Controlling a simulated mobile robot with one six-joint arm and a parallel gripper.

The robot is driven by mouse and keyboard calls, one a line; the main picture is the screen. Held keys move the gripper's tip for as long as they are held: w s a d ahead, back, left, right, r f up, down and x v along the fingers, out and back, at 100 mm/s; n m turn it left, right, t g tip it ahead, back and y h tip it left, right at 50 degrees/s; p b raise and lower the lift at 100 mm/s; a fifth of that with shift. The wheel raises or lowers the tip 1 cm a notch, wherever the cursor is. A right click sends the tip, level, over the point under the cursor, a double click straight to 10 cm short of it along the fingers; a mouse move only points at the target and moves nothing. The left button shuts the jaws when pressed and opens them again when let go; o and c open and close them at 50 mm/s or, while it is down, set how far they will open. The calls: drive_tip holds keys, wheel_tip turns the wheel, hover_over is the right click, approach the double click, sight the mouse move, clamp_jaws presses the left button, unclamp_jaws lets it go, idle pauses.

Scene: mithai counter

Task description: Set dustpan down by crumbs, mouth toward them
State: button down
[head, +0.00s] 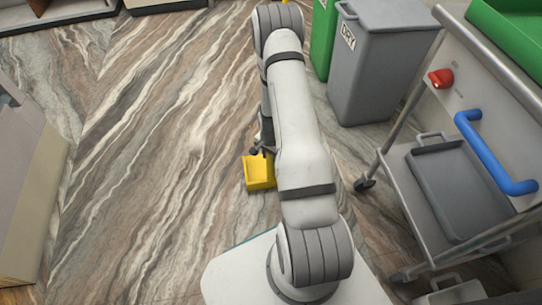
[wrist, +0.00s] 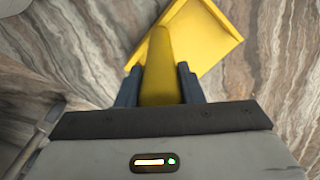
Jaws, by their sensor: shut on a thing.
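The yellow dustpan (head: 258,173) is low beside my arm in the head view, its handle end toward my gripper (head: 262,148). I cannot tell whether the pan touches the floor. In the wrist view my gripper (wrist: 160,88) is shut on the dustpan's handle, with a dark finger on each side. There the pan (wrist: 205,38) lies beyond the fingers, toward the upper right, turned at an angle to the handle. My arm hides part of the floor right of the dustpan. I cannot make out the crumbs with certainty in either view.
The brown and grey streaked floor (head: 140,150) is open to the left of the dustpan. A grey bin (head: 375,65) marked DRY and a green bin (head: 322,40) stand at the upper right. A steel trolley (head: 400,165) with a blue handle stands at right. A pale cabinet (head: 35,200) is at left.

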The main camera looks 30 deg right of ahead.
drive_tip(key=c, duration=1)
unclamp_jaws()
drive_tip(key=shift+o, duration=0.2)
wheel_tip(320, 180, up, 12)
drive_tip(key=p, duration=0.5)
drive_tip(key=s+a+r+n, duration=0.2)
drive_tip(key=a+r+n, duration=0.15)
drive_tip(key=r, duration=0.65)
drive_tip(key=s+a+r+n, duration=0.15)
drive_tip(key=a+r, duration=0.25)
drive_tip(key=r, duration=0.7)
drive_tip(key=s+a+r+n, duration=0.3)
drive_tip(key=s+r, duration=0.3)
drive_tip(key=s, duration=0.1)
drive_tip(key=s+a+r+n+t, duration=0.1)
drive_tip(key=s+a+r+n, duration=0.2)
drive_tip(key=s+r, duration=0.4)
drive_tip(key=shift+s+a+r+n, duration=0.2)
drive_tip(key=shift+s+a+n, duration=0.1)
drive_tip(key=shift+s+n, duration=0.35)
